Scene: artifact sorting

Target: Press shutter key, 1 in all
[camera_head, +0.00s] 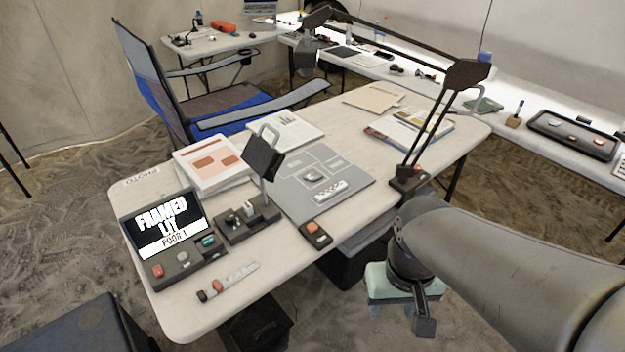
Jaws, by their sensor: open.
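A dark control box (175,262) stands at the table's near left, with a tilted screen (160,222) reading "FRAMED LIT POOR 1". On its top are a red key (158,271), a grey key (182,257) and a green key (208,241). A separate small dark box with an orange key (312,227) sits by the grey mat. No readable label shows which is the shutter key. My gripper (423,318) is open, off the table's near right edge, well apart from all these keys; its fingers are only partly visible.
A grey mat (345,195) holds a small artifact (314,175) and a scale bar. A camera-like head on a stand (263,158) rises beside it. A jointed lamp (466,75) arches over the table (200,312). A pale green block (376,283) shows behind my gripper.

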